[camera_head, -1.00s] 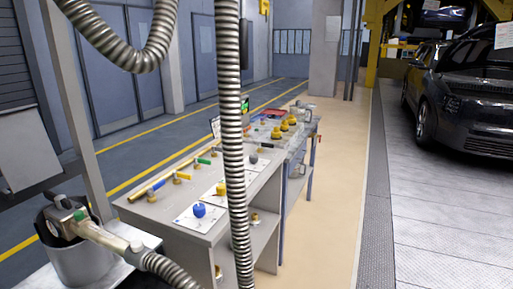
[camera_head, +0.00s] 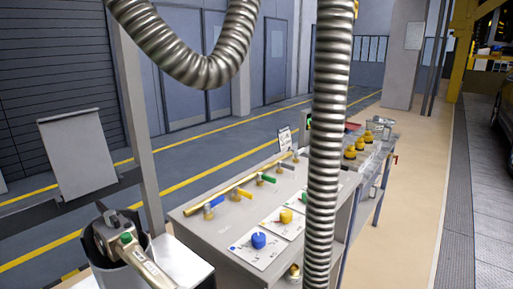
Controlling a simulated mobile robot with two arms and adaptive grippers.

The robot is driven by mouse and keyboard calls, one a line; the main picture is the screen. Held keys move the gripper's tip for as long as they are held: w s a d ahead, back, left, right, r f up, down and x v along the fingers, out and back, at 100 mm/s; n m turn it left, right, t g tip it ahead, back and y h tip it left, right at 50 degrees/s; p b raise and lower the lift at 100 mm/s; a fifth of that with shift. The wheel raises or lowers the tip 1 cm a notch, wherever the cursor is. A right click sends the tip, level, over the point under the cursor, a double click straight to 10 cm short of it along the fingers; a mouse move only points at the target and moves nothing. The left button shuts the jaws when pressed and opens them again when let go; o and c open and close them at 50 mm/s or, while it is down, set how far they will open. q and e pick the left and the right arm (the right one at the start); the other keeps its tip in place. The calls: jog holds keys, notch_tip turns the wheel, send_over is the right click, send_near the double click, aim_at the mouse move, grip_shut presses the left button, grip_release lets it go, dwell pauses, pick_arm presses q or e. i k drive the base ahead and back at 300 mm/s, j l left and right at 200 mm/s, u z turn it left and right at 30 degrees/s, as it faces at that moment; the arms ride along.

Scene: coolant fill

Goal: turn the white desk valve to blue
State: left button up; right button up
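A white-grey desk (camera_head: 205,235) stands in the middle. A brass pipe (camera_head: 225,188) along its back carries valves with a blue handle (camera_head: 214,202), a yellow handle (camera_head: 246,193) and a green handle (camera_head: 267,179). A blue knob (camera_head: 258,240) and a yellow knob (camera_head: 286,215) sit on white cards (camera_head: 270,258) near the front edge. I cannot tell which of these is the named valve, and the card markings are too small to read. The hanging hose hides part of the desk's right side. Neither of my grippers is in view.
A ribbed metal hose (camera_head: 325,130) hangs in front of the desk. A fill nozzle (camera_head: 125,245) rests in a bucket at lower left, beside a grey post (camera_head: 140,130). Several yellow fittings (camera_head: 361,143) stand beyond. The beige floor (camera_head: 412,170) to the right is clear.

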aim_at(296, 153)
jog(key=i+l+u, duration=0.15)
jog(key=l+u, duration=0.2)
jog(key=u, duration=0.15)
jog(key=i+l+u, duration=0.1)
jog(key=l+u, duration=0.75)
jog(key=u, duration=0.15)
jog(key=i, duration=0.05)
